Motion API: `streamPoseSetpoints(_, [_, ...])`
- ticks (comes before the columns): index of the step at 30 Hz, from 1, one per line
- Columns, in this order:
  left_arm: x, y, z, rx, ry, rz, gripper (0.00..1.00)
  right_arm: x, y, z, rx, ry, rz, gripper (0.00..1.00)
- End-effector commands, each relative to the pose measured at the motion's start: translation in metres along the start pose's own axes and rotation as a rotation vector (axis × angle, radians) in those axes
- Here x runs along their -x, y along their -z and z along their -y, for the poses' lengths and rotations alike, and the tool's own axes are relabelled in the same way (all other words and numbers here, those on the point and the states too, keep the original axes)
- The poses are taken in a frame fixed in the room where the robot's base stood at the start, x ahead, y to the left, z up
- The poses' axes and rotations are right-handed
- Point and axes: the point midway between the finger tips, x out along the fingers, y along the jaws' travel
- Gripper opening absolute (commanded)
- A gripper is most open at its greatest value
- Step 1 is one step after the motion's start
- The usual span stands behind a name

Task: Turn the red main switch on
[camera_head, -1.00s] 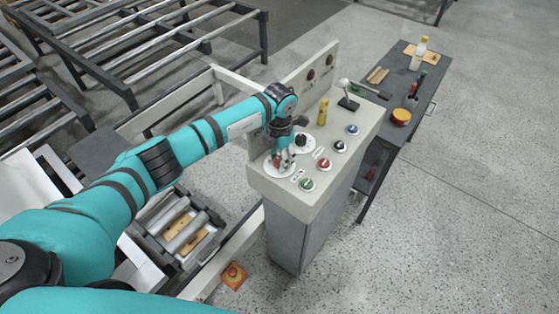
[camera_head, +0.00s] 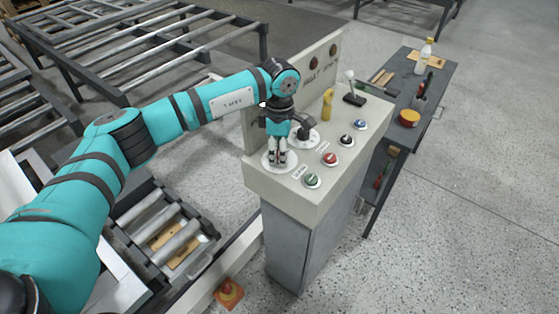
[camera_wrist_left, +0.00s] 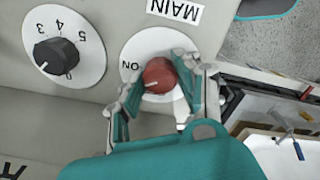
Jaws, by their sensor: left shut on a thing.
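The red main switch (camera_wrist_left: 160,75) is a round red knob on a white dial plate (camera_wrist_left: 137,45), with MAIN and ON printed beside it in the left wrist view. A white mark on the knob sits on its lower-left side, just below the ON label. My left gripper (camera_wrist_left: 162,88) is shut around the knob, one finger on each side. In the head view my left gripper (camera_head: 277,160) points down at the white dial plate on the near left of the control panel (camera_head: 268,184), and the knob is hidden by the fingers. My right gripper is not in view.
A black rotary knob (camera_wrist_left: 55,56) on a numbered dial stands close beside the switch. Green (camera_head: 312,180), red (camera_head: 330,158), black and blue buttons line the panel's front edge. A yellow object (camera_head: 327,105) and a lever stand farther back. A dark workbench (camera_head: 440,80) stands at right.

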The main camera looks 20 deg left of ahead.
Motion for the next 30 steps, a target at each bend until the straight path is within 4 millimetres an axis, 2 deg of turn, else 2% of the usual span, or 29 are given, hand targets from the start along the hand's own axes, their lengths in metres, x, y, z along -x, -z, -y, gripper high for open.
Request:
streamPoseSetpoints(1, [-0.004, 0.0, -0.001, -0.044, -0.004, 0.001, 0.02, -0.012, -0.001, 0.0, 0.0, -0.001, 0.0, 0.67])
streamPoseSetpoints(3, [-0.004, 0.0, -0.001, -0.109, -0.005, 0.001, 0.02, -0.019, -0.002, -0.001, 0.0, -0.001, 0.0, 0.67])
streamPoseSetpoints(12, [-0.002, -0.001, -0.001, -0.347, -0.003, 0.002, 0.02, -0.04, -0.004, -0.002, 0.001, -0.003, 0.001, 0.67])
streamPoseSetpoints(21, [0.0, -0.001, 0.0, -0.483, -0.002, 0.002, 0.02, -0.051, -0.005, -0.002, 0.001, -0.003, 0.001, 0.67])
streamPoseSetpoints(30, [0.001, -0.001, 0.0, -0.525, -0.002, 0.002, 0.02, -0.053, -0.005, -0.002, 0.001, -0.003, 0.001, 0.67])
